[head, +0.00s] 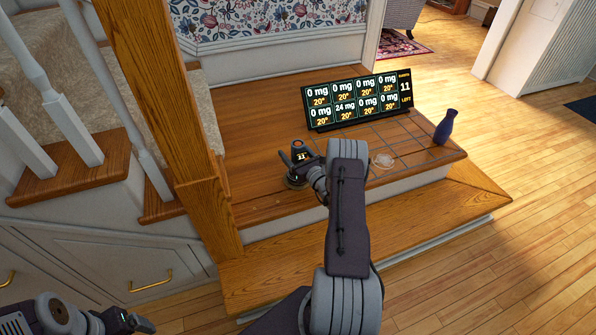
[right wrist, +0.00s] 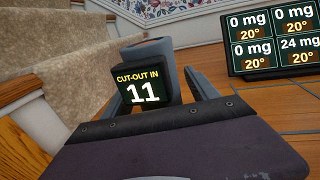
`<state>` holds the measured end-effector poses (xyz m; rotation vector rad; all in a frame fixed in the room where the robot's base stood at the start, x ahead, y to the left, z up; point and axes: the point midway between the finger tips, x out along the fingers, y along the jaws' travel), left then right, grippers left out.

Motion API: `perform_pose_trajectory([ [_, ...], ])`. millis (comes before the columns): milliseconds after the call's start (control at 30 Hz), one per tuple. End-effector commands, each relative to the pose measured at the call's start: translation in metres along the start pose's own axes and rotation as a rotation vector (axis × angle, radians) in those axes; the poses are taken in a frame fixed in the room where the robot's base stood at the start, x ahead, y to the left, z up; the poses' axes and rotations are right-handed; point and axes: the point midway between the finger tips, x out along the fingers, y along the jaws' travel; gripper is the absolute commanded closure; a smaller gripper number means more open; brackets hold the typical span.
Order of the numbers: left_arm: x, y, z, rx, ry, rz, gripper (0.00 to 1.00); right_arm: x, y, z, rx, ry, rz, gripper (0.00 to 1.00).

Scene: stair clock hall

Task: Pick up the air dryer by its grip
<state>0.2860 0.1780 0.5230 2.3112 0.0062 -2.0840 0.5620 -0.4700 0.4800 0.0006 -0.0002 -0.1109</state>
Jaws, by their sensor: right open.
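The air dryer (head: 299,147), a dark body with an orange-ringed end and a small lit display, is on the wooden landing, left of the display board. In the right wrist view the dryer (right wrist: 141,92) shows "CUT-OUT IN 11", with a grey rounded part behind. My right gripper (head: 297,162) is open at the dryer. In the right wrist view its fingers (right wrist: 157,92) stand on either side of the display. Whether they touch it cannot be told; the grip is largely hidden. My left gripper (head: 138,323) is low at the left, far from the dryer, its opening unclear.
A black board (head: 358,99) shows several mg and degree readings and "11 left". A small clear dish (head: 382,161) lies on the gridded landing, and a blue vase (head: 446,127) stands near its right edge. A wooden newel post (head: 175,100) rises close at left.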

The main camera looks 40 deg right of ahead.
Motion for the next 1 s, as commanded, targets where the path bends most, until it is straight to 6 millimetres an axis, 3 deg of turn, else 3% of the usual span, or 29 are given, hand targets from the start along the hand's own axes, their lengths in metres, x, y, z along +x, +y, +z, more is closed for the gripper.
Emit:
perform_pose_trajectory([
  [67,-0.001,0.000,0.000,0.000,0.000,0.000,0.13,0.000,0.000,0.001,0.000,0.000,0.000,0.32],
  [300,-0.001,0.000,0.000,0.000,0.000,0.000,0.13,-0.001,0.000,0.000,0.000,0.000,0.000,0.99],
  [733,-0.004,0.000,-0.001,0.000,0.000,0.000,0.13,0.000,-0.001,0.007,-0.003,-0.005,0.000,1.00],
  [1000,-0.024,0.001,-0.003,0.000,0.000,0.000,0.13,0.000,-0.001,0.037,-0.003,-0.006,0.000,1.00],
])
